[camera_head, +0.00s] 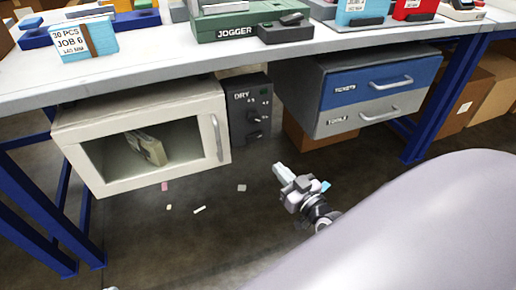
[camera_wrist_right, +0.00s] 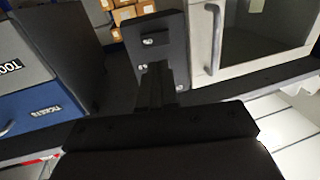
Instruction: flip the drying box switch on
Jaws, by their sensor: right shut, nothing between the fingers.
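The drying box (camera_head: 75,130) is a pale cabinet with a windowed door, hung under the bench. Its dark control panel (camera_head: 237,128), marked DRY, is on its right side with a dial and, lower down, a small switch (camera_head: 255,135). My right gripper (camera_head: 280,169) is shut and empty, below and right of the panel in the head view. In the right wrist view, which is upside down, the shut fingers (camera_wrist_right: 158,75) overlap the panel (camera_wrist_right: 172,25); the switch (camera_wrist_right: 154,40) shows just beyond the tips. I cannot tell contact or the lever's position. My left gripper is out of view.
The door handle (camera_head: 216,137) stands out left of the panel. A drawer unit (camera_head: 325,100) hangs to the right. The bench top (camera_head: 170,62) overhangs all this. Small scraps (camera_head: 199,210) lie on the floor. My own pale body part covers the lower right.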

